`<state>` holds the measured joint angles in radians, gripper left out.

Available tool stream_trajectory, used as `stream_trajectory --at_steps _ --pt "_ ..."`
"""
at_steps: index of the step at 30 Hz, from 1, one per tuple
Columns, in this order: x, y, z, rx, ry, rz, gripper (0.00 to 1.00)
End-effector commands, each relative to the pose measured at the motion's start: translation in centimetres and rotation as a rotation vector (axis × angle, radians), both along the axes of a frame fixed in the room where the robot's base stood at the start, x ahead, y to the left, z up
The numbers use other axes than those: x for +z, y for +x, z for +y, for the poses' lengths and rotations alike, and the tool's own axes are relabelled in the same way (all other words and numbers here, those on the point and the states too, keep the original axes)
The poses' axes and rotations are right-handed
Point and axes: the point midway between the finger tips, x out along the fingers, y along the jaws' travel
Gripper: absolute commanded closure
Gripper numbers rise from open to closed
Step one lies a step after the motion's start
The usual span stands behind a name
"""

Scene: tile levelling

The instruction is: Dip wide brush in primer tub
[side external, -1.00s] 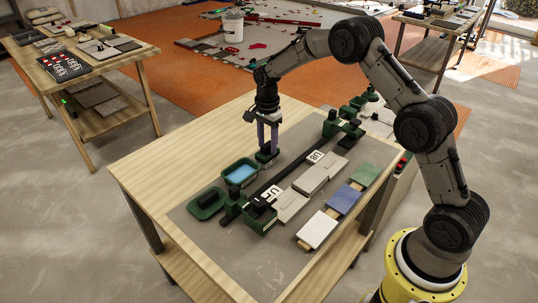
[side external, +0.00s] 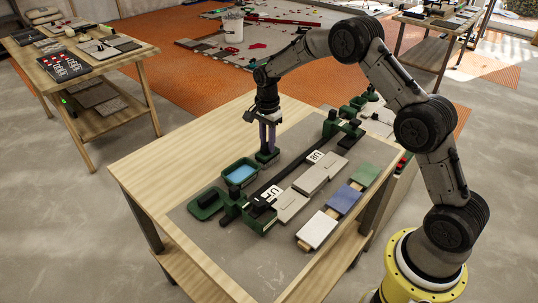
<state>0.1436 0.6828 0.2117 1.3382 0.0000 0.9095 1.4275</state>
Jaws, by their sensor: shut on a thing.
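The primer tub (side external: 240,172) is a green rectangular tray with light blue liquid in it, on the grey mat left of the middle. My gripper (side external: 267,148) points straight down just right of the tub and behind the black rail. Its fingers are shut on a dark green piece (side external: 267,156), which I take to be the wide brush or its holder. It sits low, close to the mat, beside the tub and not over the liquid. Bristles cannot be made out at this size.
The table's wooden left part (side external: 170,165) is clear.

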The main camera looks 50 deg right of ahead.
Motion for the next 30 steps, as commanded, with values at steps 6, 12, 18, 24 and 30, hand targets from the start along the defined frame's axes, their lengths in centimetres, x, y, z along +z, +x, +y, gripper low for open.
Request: stream_trajectory --at_steps 6,12,18,24,30 --pt "1.3 0.2 0.0 0.0 -0.001 -0.006 1.0" --pt "3.1 0.1 0.0 0.0 -0.001 -0.005 1.0" --pt "4.9 0.1 0.0 0.0 0.0 -0.003 1.0" --pt "6.8 0.1 0.0 0.0 -0.001 -0.006 1.0" --pt "8.0 0.1 0.0 0.0 0.0 -0.003 1.0"
